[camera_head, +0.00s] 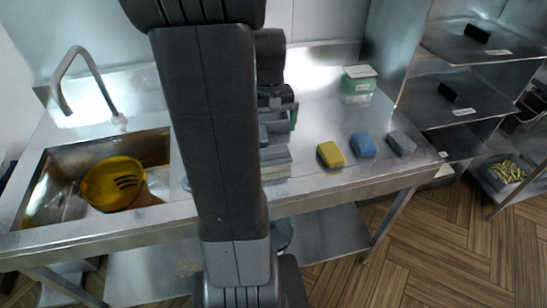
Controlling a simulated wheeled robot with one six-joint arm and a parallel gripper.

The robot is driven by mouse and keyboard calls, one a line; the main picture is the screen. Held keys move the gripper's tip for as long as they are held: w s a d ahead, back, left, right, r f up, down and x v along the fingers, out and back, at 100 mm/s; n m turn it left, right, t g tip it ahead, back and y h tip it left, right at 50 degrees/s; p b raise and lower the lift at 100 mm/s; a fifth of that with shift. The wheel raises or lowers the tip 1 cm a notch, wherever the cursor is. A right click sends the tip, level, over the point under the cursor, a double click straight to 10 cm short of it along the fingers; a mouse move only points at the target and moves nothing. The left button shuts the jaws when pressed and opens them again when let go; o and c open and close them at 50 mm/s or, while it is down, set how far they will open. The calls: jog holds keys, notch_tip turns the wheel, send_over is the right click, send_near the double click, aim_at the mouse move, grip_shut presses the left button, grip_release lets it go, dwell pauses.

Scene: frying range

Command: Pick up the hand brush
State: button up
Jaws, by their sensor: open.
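I cannot make out the hand brush with certainty; my arm covers the middle of the counter. My gripper (277,98) is partly in view beyond the arm, over the steel counter (318,100). It is open, but its fingertips are mostly hidden. A dark green edge shows at its right side; I cannot tell whether this is a finger or part of an object there.
A sink (62,160) at left holds a yellow bowl (112,184), below a tap (85,60). Yellow (331,154), blue (363,145) and grey (401,143) blocks line the counter front. A grey stack (276,163) and green box (359,84) are near the arm. Shelves (455,95) stand right.

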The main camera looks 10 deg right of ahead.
aim_at(270, 149)
jog(key=shift+w+d+f+p, duration=0.15)
jog(key=shift+f+p, duration=0.2)
jog(key=shift+f, duration=1.9)
jog(key=shift+w+f+p, duration=0.15)
jog(key=shift+f+p, duration=0.15)
jog(key=shift+f, duration=1.95)
jog(key=c, duration=0.7)
notch_tip(270, 149, up, 10)
jog(key=b, duration=0.1)
